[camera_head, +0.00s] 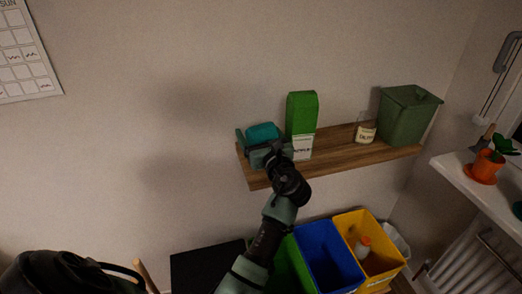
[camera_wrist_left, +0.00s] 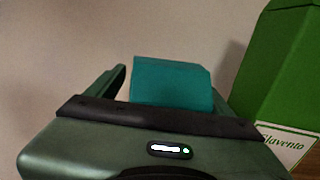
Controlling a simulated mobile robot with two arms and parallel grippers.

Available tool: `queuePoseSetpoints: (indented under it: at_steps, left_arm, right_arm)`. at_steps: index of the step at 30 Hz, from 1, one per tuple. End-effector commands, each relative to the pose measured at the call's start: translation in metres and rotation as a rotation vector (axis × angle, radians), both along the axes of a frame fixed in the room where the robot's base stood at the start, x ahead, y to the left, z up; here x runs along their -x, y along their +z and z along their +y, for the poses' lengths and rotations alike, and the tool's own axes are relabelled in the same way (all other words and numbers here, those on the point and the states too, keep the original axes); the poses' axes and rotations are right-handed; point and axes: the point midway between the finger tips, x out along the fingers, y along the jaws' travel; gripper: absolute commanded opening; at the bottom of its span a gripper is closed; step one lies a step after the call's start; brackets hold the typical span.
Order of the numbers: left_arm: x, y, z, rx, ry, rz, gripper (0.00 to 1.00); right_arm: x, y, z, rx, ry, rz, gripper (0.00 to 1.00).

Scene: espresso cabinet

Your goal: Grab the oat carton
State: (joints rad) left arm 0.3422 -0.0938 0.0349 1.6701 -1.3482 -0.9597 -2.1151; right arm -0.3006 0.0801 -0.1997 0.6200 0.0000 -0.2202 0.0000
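A teal block-shaped pack (camera_head: 263,131), which I take to be the oat carton, is at the left end of the wooden shelf. It also shows in the left wrist view (camera_wrist_left: 172,82), straight ahead between the fingers; no label on it is visible. My left gripper (camera_head: 260,141) is open at the pack, with a finger on either side of it. In the left wrist view a narrow gap shows beside the left finger; the right finger is mostly hidden. The pack's lower part is hidden behind my gripper. My right gripper is not in view.
A tall green box with a white label (camera_head: 302,113) stands close to the right of my left gripper. A labelled jar (camera_head: 365,132) and a green bin (camera_head: 407,116) are farther right on the wooden shelf (camera_head: 340,157). Blue (camera_head: 328,262) and yellow (camera_head: 372,250) bins stand below.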

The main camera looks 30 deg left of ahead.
Motion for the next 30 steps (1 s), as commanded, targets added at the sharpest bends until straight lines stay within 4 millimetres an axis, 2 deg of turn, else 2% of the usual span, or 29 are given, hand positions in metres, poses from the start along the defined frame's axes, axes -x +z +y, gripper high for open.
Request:
queuePoseSetpoints:
  at_steps: [1,3,6,14,20,23,26,30]
  left_arm:
    - [0.0,0.0,0.0,0.0,0.0,0.0,0.64]
    - [0.0,0.0,0.0,0.001,0.0,0.001,0.45]
    - [0.0,0.0,0.0,0.001,0.0,0.0,0.22]
    - [0.0,0.001,-0.001,0.002,0.0,-0.001,0.22]
    - [0.0,0.016,-0.001,0.003,0.001,-0.005,0.22]
    - [0.0,0.033,-0.001,0.003,0.0,-0.006,0.22]
    - [0.0,0.058,-0.001,0.003,0.0,-0.009,0.22]
    - [0.0,0.1,-0.001,0.003,0.001,-0.01,0.22]
  right_arm:
    - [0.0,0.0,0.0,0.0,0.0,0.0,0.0]
    - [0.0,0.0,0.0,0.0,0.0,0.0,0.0]
    - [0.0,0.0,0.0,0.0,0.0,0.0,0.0]
    - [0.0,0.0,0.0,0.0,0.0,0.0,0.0]
    - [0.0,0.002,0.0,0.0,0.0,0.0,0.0]
    - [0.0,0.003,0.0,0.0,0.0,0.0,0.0]
    - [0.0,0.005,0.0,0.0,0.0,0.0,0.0]
    - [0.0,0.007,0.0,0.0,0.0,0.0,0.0]
